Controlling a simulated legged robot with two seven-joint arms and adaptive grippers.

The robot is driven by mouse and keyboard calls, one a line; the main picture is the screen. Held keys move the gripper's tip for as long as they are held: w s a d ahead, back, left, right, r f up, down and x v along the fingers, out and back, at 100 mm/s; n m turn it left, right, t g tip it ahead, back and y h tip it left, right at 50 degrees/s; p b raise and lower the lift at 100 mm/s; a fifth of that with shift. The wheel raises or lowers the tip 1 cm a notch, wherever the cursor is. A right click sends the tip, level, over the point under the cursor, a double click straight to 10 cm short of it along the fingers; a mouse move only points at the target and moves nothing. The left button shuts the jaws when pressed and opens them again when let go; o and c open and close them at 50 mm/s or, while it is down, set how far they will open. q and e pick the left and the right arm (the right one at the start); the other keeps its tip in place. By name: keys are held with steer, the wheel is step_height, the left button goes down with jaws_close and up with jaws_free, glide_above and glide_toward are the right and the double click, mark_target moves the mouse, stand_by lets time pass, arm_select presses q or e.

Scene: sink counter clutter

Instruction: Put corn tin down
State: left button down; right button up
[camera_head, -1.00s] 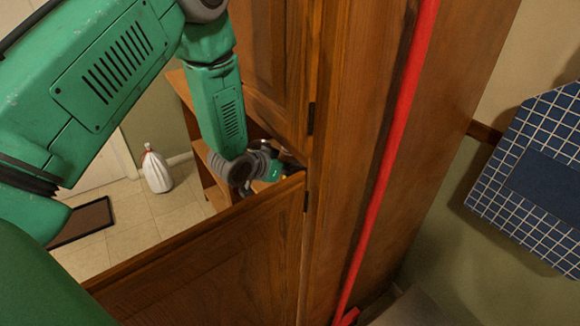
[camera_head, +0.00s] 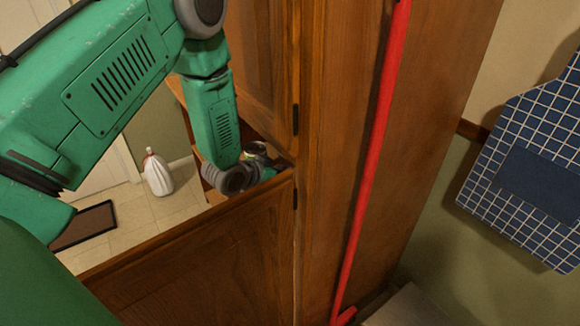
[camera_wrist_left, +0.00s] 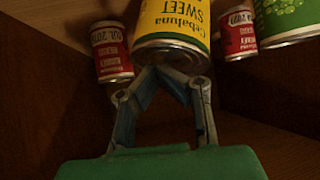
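The corn tin (camera_wrist_left: 172,30), with a yellow label reading SWEET, is at the top middle of the left wrist view, cut off by the edge. My left gripper (camera_wrist_left: 160,72) is right at its near metal rim. Its fingers bend inward and their tips come close together there; whether they pinch the rim or only touch it is unclear. In the head view my left gripper (camera_head: 262,167) reaches into the wooden cabinet, partly hidden by the cabinet door. A tin top (camera_head: 256,148) shows beside it, too small to identify. My right gripper is out of view.
Small red tins stand left (camera_wrist_left: 112,52) and right (camera_wrist_left: 237,32) of the corn tin, with a green tin (camera_wrist_left: 285,20) farther right. The wooden door (camera_head: 210,260) stands before my left forearm. A red pole (camera_head: 368,170) leans on the cabinet's side.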

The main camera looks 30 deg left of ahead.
arm_select(q)
steer(key=shift+s+f, duration=0.25)
steer(key=shift+s, duration=0.25)
steer(key=shift+w+a+f, duration=0.1)
steer(key=shift+a+f, duration=0.1)
steer(key=shift+a, duration=0.7)
steer(key=shift+a+r, duration=0.1)
steer(key=shift+a, duration=0.15)
steer(key=shift+r+p, duration=0.4)
steer(key=shift+p, duration=0.1)
steer(key=shift+r, duration=0.1)
steer(key=shift+w+d, duration=0.1)
steer(key=shift+w, duration=0.05)
steer(key=shift+d+r, duration=0.1)
steer(key=shift+r, duration=0.05)
steer(key=v, duration=1.1)
steer(key=shift+s+a, duration=0.35)
steer(key=shift+s, duration=0.05)
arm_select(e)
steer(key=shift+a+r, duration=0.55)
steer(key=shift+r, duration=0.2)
